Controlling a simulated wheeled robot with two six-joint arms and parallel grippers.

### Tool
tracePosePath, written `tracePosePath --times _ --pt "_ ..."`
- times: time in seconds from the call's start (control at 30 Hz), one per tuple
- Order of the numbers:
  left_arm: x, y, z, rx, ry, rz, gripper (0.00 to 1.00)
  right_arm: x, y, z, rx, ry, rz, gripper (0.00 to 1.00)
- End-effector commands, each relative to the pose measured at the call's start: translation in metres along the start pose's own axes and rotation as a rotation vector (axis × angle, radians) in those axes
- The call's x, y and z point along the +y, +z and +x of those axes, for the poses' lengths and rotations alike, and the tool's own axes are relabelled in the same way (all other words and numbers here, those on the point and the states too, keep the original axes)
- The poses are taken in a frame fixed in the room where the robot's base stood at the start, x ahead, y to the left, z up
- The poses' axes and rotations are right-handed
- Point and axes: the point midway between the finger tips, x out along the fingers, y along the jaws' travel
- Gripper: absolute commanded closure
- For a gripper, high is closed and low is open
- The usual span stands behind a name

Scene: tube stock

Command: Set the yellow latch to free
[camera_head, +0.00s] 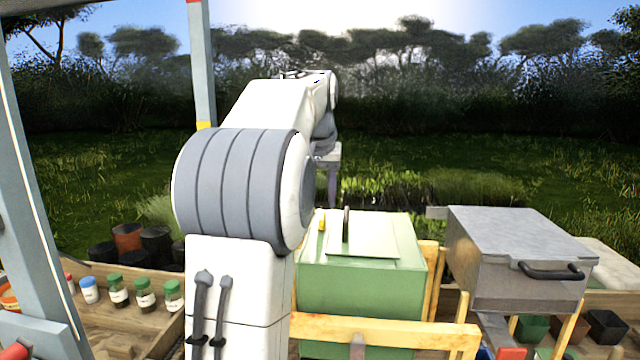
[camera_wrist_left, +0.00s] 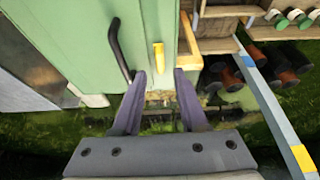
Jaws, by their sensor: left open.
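The yellow latch (camera_head: 322,223) stands up from the lid of a green box (camera_head: 360,280), beside a black handle (camera_head: 346,224). In the left wrist view the latch (camera_wrist_left: 158,56) is a small yellow bar on the green surface, between the dark handle (camera_wrist_left: 119,50) and the box's edge. My left gripper (camera_head: 333,190) points down above and beyond the lid, partly hidden by my own arm. In the wrist view its two fingers (camera_wrist_left: 162,76) are apart and empty. The latch appears just past the fingertips, in line with the gap. I see no contact. My right gripper is out of view.
A wooden frame (camera_head: 385,329) surrounds the green box. A grey metal box (camera_head: 515,255) with a dark handle stands to the right. Several jars and dark pots stand at the left. Grass and open air lie behind.

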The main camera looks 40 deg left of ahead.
Motion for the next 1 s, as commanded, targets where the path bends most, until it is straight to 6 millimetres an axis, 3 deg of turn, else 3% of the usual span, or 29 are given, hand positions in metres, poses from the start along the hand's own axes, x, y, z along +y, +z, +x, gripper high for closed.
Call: tracePosePath --times 0.1,0.33,1.0 --pt "0.0 -0.001 -0.025 0.005 0.0 0.0 0.57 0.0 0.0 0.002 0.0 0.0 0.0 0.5" --pt "0.0 -0.001 -0.052 0.002 0.0 0.0 0.57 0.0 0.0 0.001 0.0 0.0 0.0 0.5" --pt "0.0 0.0 -0.055 0.0 0.0 0.0 0.57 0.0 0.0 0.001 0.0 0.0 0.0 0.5"
